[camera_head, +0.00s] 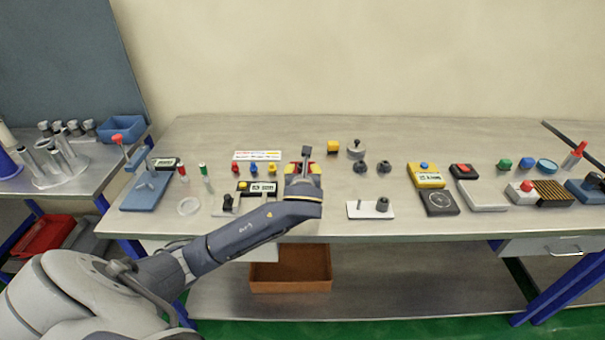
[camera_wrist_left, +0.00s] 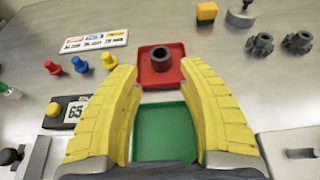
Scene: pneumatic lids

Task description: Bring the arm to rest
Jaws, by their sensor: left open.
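My left arm reaches in from the lower left of the head view and ends over the middle of the table. Its gripper (camera_head: 303,172) is open. In the left wrist view the two yellow fingers (camera_wrist_left: 158,72) stand apart with nothing between them. Beyond the fingertips is a red square tray (camera_wrist_left: 150,78) with a dark hollow cylinder (camera_wrist_left: 160,58) on it. A green square tray (camera_wrist_left: 163,132) lies nearer, below the fingers. In the head view my gripper mostly hides both trays. My right gripper is not in view.
Red, blue and yellow pegs (camera_head: 254,168) and a display box (camera_head: 263,187) stand left of the gripper. A white plate (camera_head: 365,212) with dark parts is to the right. Grey gears (camera_head: 384,167) and a yellow cube (camera_head: 333,147) lie behind. Several devices fill the right side.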

